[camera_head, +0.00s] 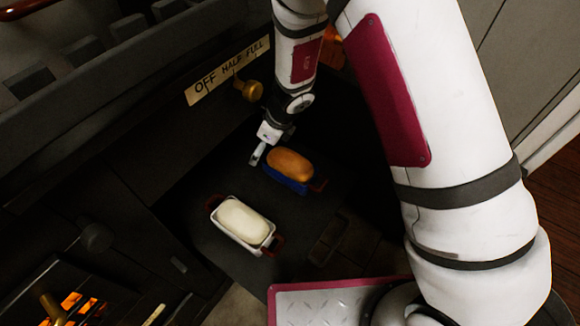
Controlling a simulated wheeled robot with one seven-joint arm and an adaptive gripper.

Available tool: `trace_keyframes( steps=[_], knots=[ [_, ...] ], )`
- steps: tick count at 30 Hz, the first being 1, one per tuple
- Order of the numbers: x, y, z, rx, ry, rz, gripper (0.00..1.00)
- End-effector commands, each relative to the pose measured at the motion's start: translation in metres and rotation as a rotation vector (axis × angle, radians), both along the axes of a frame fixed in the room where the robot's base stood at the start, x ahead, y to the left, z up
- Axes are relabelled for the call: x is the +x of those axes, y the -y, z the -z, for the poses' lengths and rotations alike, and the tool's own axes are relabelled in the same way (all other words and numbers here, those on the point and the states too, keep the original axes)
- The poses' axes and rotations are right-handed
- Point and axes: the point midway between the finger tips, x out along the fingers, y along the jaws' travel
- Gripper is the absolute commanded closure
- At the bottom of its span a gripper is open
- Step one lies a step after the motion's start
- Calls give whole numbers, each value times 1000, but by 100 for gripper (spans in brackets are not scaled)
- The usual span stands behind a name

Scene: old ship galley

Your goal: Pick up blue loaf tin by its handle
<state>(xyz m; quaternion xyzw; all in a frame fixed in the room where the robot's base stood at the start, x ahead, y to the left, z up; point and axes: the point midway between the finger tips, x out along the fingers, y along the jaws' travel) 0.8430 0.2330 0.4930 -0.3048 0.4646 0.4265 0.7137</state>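The blue loaf tin (287,181) sits on a dark flat surface near the middle of the head view. It holds a browned loaf (289,164). The tin's left handle is not visible.
A white loaf tin (229,230) with pale dough and red handles stands nearer on the same dark surface (205,245). A brass knob (248,90) and an OFF/HALF/FULL plate (227,70) are on the stove front behind my gripper. An orange glow (72,300) shows lower left.

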Motion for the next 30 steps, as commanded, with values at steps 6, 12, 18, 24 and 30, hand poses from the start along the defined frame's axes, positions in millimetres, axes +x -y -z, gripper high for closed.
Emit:
trace_keyframes(
  steps=[6, 12, 18, 24, 30],
  knots=[
    [5, -9, 32, -2, -1, -1, 16],
    [9, -14, 41, 0, 0, 0, 16],
    [9, -14, 40, 0, 0, 0, 29],
    [8, -14, 40, 0, 0, 0, 75],
    [8, -14, 40, 0, -1, -1, 97]
  ],
)
